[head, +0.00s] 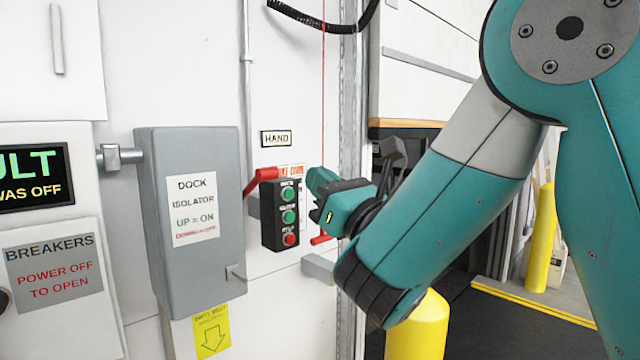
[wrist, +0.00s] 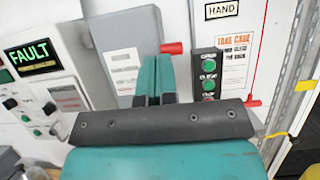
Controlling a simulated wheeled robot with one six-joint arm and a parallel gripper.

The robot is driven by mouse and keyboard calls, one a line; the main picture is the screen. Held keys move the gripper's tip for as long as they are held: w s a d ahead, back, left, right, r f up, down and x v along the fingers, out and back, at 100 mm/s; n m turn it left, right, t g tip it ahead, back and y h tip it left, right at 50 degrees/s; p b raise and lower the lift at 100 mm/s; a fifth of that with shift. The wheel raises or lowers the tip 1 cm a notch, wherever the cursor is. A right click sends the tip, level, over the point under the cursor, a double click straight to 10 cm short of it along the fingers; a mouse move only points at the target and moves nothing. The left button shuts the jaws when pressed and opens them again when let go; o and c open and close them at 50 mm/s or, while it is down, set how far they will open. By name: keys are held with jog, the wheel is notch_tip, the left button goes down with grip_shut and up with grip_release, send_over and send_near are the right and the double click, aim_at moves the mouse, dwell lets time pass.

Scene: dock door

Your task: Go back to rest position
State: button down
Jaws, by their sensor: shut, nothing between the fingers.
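My gripper (head: 320,185) is in front of the wall in the head view, just right of the black push-button box (head: 286,215). It also shows in the wrist view (wrist: 155,75), where its two teal fingers are together with nothing between them. The button box (wrist: 207,75) has green buttons and a red one. The grey dock isolator box (head: 190,220) is to the left, with a red lever (head: 262,178) angled up at its right side. In the wrist view the red lever (wrist: 172,48) shows just beyond the fingertips. I cannot tell whether the gripper touches anything.
A breaker panel with a lit FAULT display (wrist: 31,56) is at the left. A red cord (head: 323,90) hangs above the gripper. A small red handle (head: 321,239) sits below it. Yellow bollards (head: 418,325) stand at the right by the door opening.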

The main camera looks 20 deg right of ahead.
jog(key=shift+s+d, duration=0.25)
jog(key=shift+d, duration=0.15)
